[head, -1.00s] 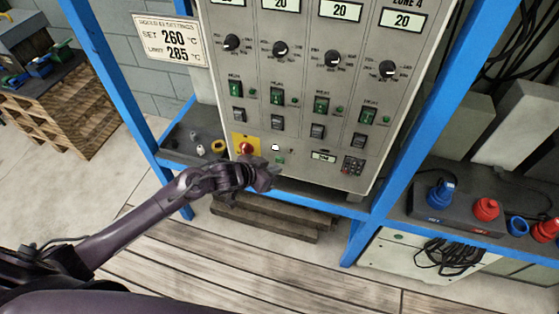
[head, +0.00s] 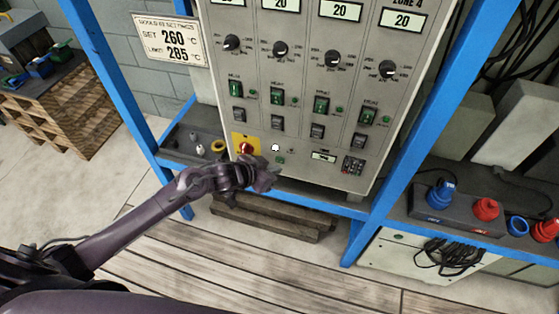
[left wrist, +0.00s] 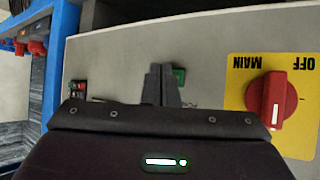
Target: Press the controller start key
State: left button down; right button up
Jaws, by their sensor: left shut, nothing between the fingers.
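The grey controller panel (head: 300,110) stands in a blue frame. A small green key (head: 280,160) sits low on it, below a white round piece (head: 275,147); I take it as the start key, but its label is not readable. My left gripper (head: 266,179) is shut and empty, just below the green key in the head view. In the left wrist view the shut fingertips (left wrist: 160,78) point at the panel, right beside the green key (left wrist: 179,76), partly covering its left side. I cannot tell whether they touch the panel. My right gripper is out of view.
A red main switch (left wrist: 271,100) on a yellow plate (left wrist: 237,95) is close to the fingers. Blue frame posts (head: 420,130) flank the panel. Red and blue sockets (head: 486,208) sit at the right.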

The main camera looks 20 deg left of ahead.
pick_arm(q)
jog(key=shift+w, duration=0.1)
jog(key=shift+w, duration=0.35)
jog(key=shift+w, duration=0.35)
dwell(0.6)
jog(key=shift+s+p, duration=0.65)
jog(key=shift+s, duration=0.15)
